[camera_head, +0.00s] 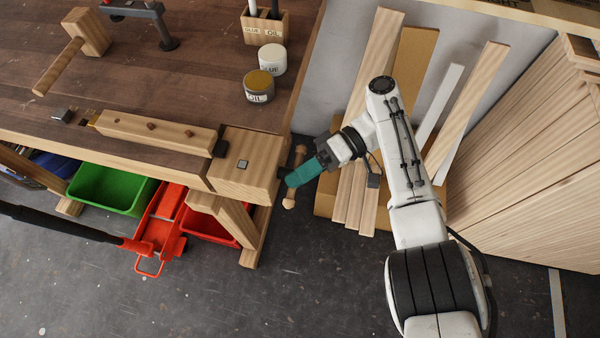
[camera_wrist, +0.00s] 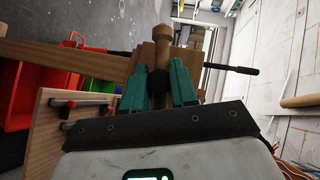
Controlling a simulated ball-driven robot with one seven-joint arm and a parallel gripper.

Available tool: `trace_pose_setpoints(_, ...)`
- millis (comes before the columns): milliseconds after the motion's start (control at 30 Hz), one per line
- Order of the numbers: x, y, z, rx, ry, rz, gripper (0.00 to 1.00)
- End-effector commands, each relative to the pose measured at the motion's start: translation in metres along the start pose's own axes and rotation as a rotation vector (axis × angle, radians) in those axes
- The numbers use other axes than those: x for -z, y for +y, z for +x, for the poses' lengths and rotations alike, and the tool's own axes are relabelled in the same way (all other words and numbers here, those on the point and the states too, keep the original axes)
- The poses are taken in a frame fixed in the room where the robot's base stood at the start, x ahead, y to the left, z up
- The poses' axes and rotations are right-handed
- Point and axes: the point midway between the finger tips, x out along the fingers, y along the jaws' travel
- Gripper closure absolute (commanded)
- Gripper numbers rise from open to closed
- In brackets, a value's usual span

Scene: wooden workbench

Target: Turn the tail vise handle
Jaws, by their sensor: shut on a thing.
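The tail vise (camera_head: 232,178) is a pale wooden block at the right end of the workbench (camera_head: 190,72). Its handle (camera_head: 299,153) is a turned wooden bar with rounded ends, standing off the block's right face and running nearly up and down in the picture. My gripper (camera_head: 298,178) reaches in from the right, its teal fingers shut on the middle of the handle and hiding that part. In the wrist view, the handle (camera_wrist: 162,48) rises between the teal fingers of my gripper (camera_wrist: 158,88). A dark round hub sits between the fingers.
An oil tin (camera_head: 259,88) and glue tin (camera_head: 272,58) stand on the bench near its right edge. Boards (camera_head: 465,110) lean against the wall behind my arm. A red jack (camera_head: 160,225) and green bin (camera_head: 112,188) are under the bench.

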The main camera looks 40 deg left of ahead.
Motion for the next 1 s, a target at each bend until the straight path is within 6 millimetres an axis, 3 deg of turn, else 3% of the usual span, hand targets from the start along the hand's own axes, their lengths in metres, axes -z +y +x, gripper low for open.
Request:
trace_pose_setpoints(33,-0.0073,0.0043,-0.0001,0.003,-0.01,0.017,1.0)
trace_pose_setpoints(1000,-0.0067,0.0036,0.0001,0.034,-0.01,0.045,1.0)
